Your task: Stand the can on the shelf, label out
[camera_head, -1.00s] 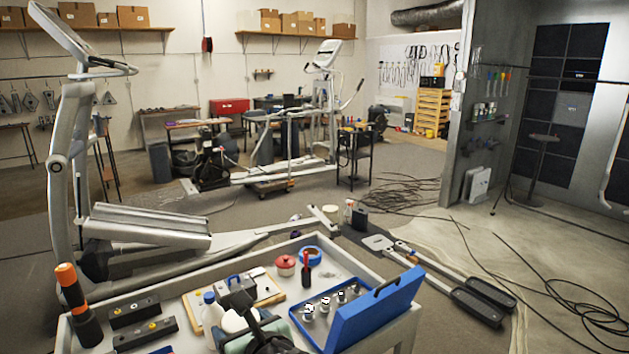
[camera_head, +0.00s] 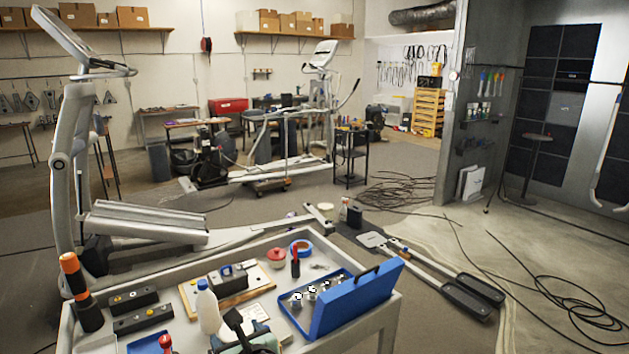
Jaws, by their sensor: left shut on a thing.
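My left gripper (camera_head: 236,324) is at the bottom edge of the head view, over the near side of the grey cart (camera_head: 391,303). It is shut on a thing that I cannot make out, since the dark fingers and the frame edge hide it. I cannot pick out the can with certainty. A small wall shelf (camera_head: 484,119) is on the grey partition at the right, with several small bottles or cans on it. It is far beyond the cart. My right gripper is not in view.
The cart holds a white bottle (camera_head: 207,309), a red-lidded tin (camera_head: 277,258), blue tape (camera_head: 300,247) and an open blue case (camera_head: 357,298). An elliptical (camera_head: 75,160) stands at the left.

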